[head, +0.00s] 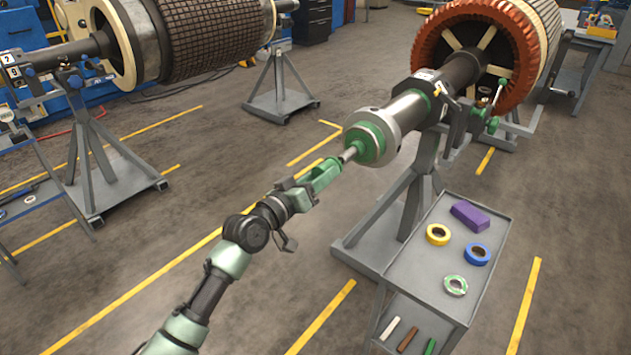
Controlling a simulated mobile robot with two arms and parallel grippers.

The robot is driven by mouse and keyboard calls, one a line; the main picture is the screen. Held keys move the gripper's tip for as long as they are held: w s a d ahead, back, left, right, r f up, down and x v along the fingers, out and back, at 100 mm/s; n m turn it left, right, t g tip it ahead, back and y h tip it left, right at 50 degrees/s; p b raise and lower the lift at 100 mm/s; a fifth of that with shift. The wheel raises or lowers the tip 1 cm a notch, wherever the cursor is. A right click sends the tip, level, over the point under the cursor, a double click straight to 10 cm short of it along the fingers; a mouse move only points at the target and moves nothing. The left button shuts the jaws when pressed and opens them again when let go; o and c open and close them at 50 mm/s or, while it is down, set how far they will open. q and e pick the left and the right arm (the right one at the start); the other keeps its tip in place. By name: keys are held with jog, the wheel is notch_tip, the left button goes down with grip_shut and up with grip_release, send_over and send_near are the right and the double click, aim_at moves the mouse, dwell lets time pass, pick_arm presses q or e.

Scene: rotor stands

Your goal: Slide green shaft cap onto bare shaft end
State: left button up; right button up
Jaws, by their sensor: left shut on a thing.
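The green shaft cap (371,143) is a round green piece at the near end of the right rotor's shaft (406,108). A pale collar surrounds it, and I cannot tell whether a gap is left between them. A thin metal stub (348,154) sticks out of the cap's face toward my arm. My left gripper (340,161), with green fingers, comes in from the lower left and is shut at this stub, in line with the shaft. The exact finger contact is too small to see. My right gripper is not in view.
A grey stand (405,190) holds up the rotor shaft. A cart (415,265) beside it carries tape rolls and a purple block (470,215). Another rotor (205,45) rests on stands at the upper left.

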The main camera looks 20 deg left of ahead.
pick_arm(q)
jog(key=shift+w+d, duration=0.15)
jog(key=shift+w, duration=0.3)
jog(key=shift+w, duration=0.1)
jog(key=shift+w+d, duration=0.15)
jog(key=shift+w, duration=0.2)
jog(key=shift+d, duration=0.1)
dwell(0.4)
jog(key=shift+w, duration=0.2)
dwell(0.4)
jog(key=shift+w+d, duration=0.15)
jog(key=shift+w, duration=0.15)
